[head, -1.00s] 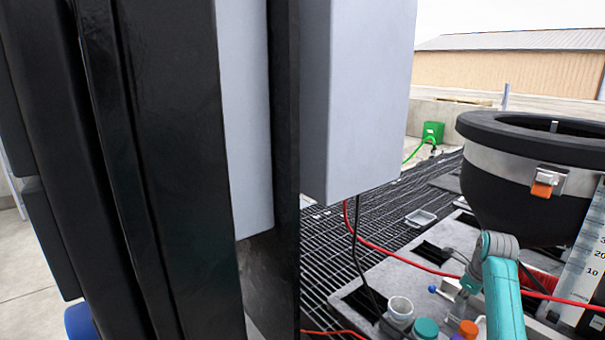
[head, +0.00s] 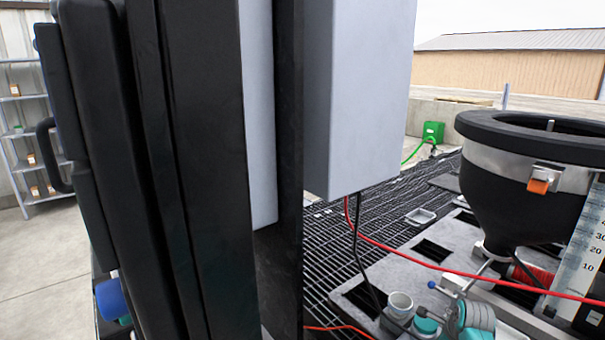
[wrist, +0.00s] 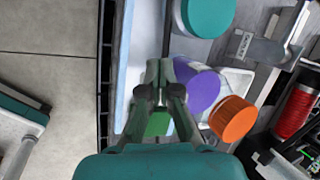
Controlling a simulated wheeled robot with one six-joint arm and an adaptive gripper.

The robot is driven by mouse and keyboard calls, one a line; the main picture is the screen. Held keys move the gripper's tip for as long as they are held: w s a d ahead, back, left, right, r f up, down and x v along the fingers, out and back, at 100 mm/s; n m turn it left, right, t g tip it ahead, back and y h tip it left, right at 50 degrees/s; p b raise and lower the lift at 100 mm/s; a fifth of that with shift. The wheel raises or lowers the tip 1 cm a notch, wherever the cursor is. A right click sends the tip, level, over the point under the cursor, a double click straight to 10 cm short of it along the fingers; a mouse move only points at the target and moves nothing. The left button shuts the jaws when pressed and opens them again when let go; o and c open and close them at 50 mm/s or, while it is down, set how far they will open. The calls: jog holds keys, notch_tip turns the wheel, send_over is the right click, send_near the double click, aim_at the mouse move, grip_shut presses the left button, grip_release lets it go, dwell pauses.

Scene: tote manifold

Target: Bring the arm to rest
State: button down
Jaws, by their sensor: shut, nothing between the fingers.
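My gripper (wrist: 158,72) shows in the wrist view with its two slim fingers together, shut and empty. It is over the tray edge beside a purple cap (wrist: 197,90), with an orange cap (wrist: 233,119) further right and a teal cap (wrist: 207,15) beyond. A green thing (wrist: 157,124) shows between the finger links. I cannot tell how far the fingertips are above what lies below.
A black hopper (head: 525,190) stands at the right beside a numbered scale (head: 582,250). A red hose (head: 450,268) crosses the grey deck. An open grey jar (head: 398,305) and a teal lid (head: 426,325) stand at the front. A large grey box (head: 360,100) blocks the middle.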

jog(key=s+a+f+n+t, duration=0.2)
jog(key=s+a+f+n, duration=0.5)
jog(key=s+f, duration=0.6)
jog(key=s+a+f+n+t, duration=0.15)
jog(key=s+a, duration=0.25)
jog(key=s, duration=0.4)
jog(key=s+a+f+n+t, duration=0.1)
jog(key=s+a+n, duration=0.25)
jog(key=s, duration=0.45)
jog(key=s+a+r+n+t, duration=0.1)
jog(key=s+a+r+n, duration=0.15)
jog(key=s, duration=0.35)
jog(key=s+a+r+n+t, duration=0.1)
jog(key=s+r+n, duration=0.15)
jog(key=s, duration=0.35)
jog(key=s+a+r+n+t, duration=0.1)
jog(key=s+a+r, duration=0.1)
jog(key=s+r, duration=0.3)
jog(key=s+a+r+n+t, duration=0.1)
jog(key=s+r+n+t, duration=0.1)
jog(key=s+r+n, duration=0.5)
jog(key=s+r, duration=0.5)
jog(key=r, duration=0.3)
jog(key=shift+s+a+r+y, duration=0.15)
jog(key=shift+s+y, duration=0.1)
jog(key=shift+y, duration=0.05)
